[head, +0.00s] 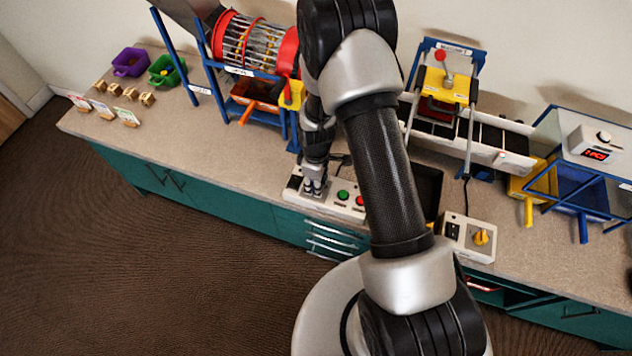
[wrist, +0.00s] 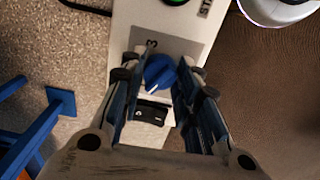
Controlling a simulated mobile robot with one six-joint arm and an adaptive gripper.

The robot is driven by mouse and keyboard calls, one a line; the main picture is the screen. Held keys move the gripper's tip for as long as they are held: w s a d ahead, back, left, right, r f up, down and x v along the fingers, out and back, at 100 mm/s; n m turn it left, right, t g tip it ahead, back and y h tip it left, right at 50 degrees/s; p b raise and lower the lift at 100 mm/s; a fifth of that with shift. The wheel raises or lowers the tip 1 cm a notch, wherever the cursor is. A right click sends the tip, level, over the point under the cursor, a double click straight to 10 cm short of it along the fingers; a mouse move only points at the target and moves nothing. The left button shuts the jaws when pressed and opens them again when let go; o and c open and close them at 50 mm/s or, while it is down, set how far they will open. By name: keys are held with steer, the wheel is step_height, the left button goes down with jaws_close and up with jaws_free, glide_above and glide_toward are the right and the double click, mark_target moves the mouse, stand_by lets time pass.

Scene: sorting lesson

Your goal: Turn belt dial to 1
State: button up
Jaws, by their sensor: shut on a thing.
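A blue dial (wrist: 158,72) sits on a white control box (head: 353,209), on a grey plate with a printed 3 at its upper left in the wrist view. My gripper (wrist: 156,76) has one finger on each side of the dial and is shut on it. In the head view my gripper (head: 314,187) reaches down to the left end of the box and hides the dial. I cannot read the dial's exact setting. A black rocker switch (wrist: 153,113) lies just below the dial in the wrist view.
A green button (head: 343,195) and a red button are right of my gripper. Another box with a yellow dial (head: 481,237) stands farther right. A drum machine (head: 255,42) and blue frame stand behind. The counter's front edge is close to the control box.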

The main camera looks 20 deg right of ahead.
steer(key=o, duration=1.1)
step_height(320, 180, up, 12)
stand_by(0.5)
